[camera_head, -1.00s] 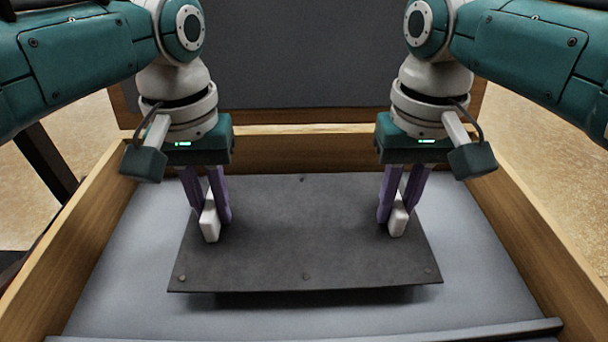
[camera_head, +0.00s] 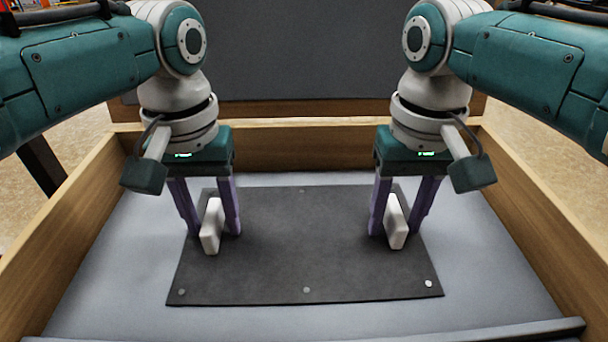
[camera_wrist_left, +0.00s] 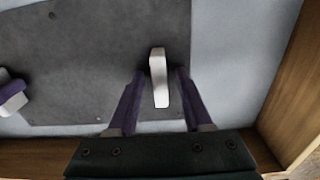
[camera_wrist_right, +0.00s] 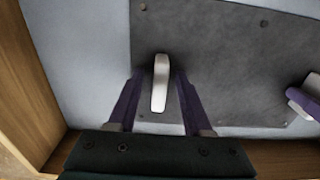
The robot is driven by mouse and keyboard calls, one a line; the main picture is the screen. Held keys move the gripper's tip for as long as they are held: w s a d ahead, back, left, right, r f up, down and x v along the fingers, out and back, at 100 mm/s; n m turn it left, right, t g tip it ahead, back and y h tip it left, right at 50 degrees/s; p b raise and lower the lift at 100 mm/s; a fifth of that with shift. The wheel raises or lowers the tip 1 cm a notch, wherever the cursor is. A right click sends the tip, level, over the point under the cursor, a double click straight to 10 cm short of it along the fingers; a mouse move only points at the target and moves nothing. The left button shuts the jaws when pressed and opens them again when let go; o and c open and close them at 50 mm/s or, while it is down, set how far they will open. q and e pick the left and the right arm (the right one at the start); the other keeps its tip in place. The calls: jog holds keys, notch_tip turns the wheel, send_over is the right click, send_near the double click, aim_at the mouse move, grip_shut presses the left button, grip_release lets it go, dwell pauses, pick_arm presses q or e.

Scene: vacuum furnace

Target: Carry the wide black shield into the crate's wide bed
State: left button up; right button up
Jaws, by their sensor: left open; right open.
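The wide black shield (camera_head: 305,255) lies flat on the grey bed (camera_head: 100,290) of the wooden crate. It has two white upright handles, a left handle (camera_head: 211,226) and a right handle (camera_head: 396,222). My left gripper (camera_head: 208,234) is open, its purple fingers on either side of the left handle and apart from it. My right gripper (camera_head: 402,234) is open around the right handle in the same way. In the left wrist view the left handle (camera_wrist_left: 159,78) stands between the spread fingers. In the right wrist view the right handle (camera_wrist_right: 160,84) does too.
Wooden crate walls rise at the left (camera_head: 75,215), right (camera_head: 540,220) and back (camera_head: 305,145). A dark grey panel (camera_head: 305,60) stands behind the back wall. A grey ledge (camera_head: 480,332) crosses the front. Bare bed shows around the shield.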

jog(key=shift+r, duration=0.5)
pick_arm(q)
notch_tip(320, 180, up, 12)
pick_arm(e)
notch_tip(320, 180, up, 11)
dwell(0.6)
